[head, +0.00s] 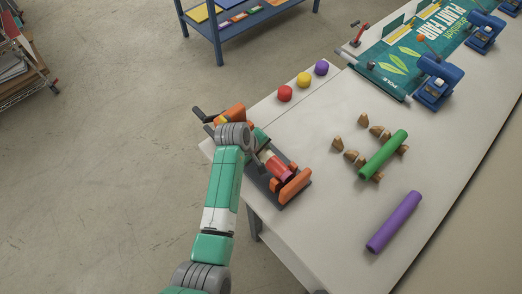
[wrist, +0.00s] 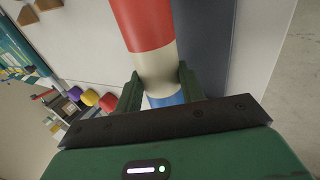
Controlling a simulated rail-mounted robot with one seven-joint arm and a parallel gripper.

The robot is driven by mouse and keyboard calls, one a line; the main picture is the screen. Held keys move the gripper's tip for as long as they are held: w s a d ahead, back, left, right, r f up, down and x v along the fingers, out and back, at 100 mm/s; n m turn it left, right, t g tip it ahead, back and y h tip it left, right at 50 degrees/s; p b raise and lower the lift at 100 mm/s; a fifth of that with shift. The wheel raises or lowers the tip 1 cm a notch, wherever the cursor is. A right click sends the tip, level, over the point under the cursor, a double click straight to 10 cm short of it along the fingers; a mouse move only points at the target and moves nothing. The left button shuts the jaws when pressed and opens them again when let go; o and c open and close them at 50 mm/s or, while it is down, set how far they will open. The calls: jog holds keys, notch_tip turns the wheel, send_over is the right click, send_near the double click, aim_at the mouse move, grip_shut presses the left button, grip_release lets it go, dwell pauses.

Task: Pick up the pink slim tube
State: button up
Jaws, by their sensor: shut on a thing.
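My gripper (wrist: 158,82) is shut around a banded tube (wrist: 145,25), with one green finger on each side of its cream band. The tube shows red, cream and blue bands in the wrist view; its far end is out of that frame. In the head view the tube (head: 275,165) looks pinkish red and lies along a dark stand (head: 288,199) with an orange end block (head: 292,186). My wrist hides part of it there. I cannot tell whether it touches the stand. No plain pink slim tube is clearly visible.
A green tube (head: 384,154) lies across small wooden blocks (head: 353,157) on the table (head: 330,215). A purple tube (head: 393,222) lies nearer the front. Red, yellow and purple round pieces (head: 304,79) stand behind. A poster (head: 405,55) and blue devices (head: 438,80) are farther back.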

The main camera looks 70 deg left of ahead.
notch_tip(320, 180, up, 18)
jog(key=p, duration=0.2)
